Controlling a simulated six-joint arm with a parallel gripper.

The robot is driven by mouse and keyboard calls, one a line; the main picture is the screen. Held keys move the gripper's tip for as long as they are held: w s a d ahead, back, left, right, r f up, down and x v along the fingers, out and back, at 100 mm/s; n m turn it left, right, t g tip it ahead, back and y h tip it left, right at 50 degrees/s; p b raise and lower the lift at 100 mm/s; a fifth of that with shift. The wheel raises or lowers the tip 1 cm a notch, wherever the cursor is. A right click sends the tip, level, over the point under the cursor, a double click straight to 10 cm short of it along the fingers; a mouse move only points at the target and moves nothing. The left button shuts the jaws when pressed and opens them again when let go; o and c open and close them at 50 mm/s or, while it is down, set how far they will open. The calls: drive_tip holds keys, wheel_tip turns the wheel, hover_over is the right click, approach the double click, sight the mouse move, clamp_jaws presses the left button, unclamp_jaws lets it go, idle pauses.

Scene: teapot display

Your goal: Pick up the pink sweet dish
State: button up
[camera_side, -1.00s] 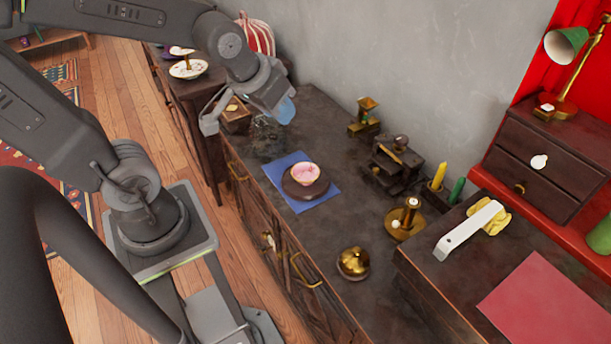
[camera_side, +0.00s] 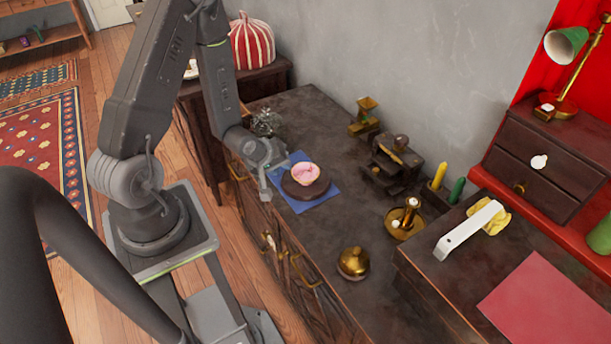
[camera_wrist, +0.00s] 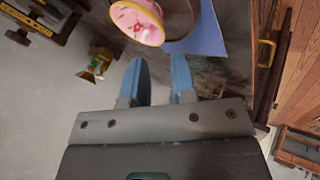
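The pink sweet dish (camera_side: 305,173) has a gold rim. It sits on a round dark stand (camera_side: 306,189) over a blue cloth (camera_side: 326,197) on the dark counter. My gripper (camera_side: 277,176) is low over the counter, just left of the dish in the side view. In the wrist view, the dish (camera_wrist: 137,20) is at the top edge, partly cut off, with its patterned pink inside showing. The two blue fingers of my gripper (camera_wrist: 160,62) are apart with nothing between them, and their tips are close below the dish. Whether a finger touches it I cannot tell.
A round brass pot (camera_side: 353,262) and a brass candle holder (camera_side: 405,218) stand to the right on the counter. A dark metal device (camera_side: 395,162) and a brass piece (camera_side: 364,113) stand behind. The counter between the cloth and brass pot is clear.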

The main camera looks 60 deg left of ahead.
sight(293, 173)
drive_tip(key=x, duration=0.7)
drive_tip(key=shift+f, duration=0.15)
drive_tip(key=shift+c, duration=0.2)
clamp_jaws()
